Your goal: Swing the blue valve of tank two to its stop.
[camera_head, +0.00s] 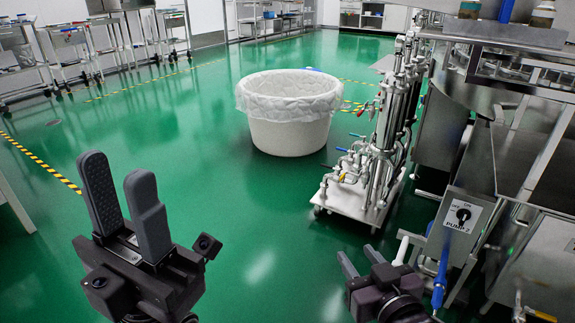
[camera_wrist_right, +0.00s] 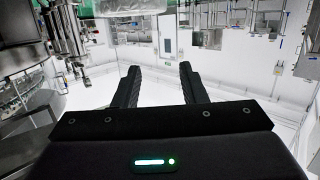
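A blue valve handle (camera_head: 441,275) hangs at the lower right of the head view, below a switch panel (camera_head: 462,213). Its tank number is not readable to me. My right gripper (camera_head: 359,256) is to the left of this handle, apart from it. In the right wrist view its fingers (camera_wrist_right: 160,72) stand apart with nothing between them. My left gripper (camera_head: 118,176) is at the lower left, far from the handle, with its fingers apart and empty.
A wheeled steel pipe cart (camera_head: 350,204) with small blue and red handles stands beyond my right gripper. A white lined tub (camera_head: 288,133) stands behind it. Steel equipment (camera_head: 540,255) crowds the right side. The green floor (camera_head: 245,225) between my grippers is clear.

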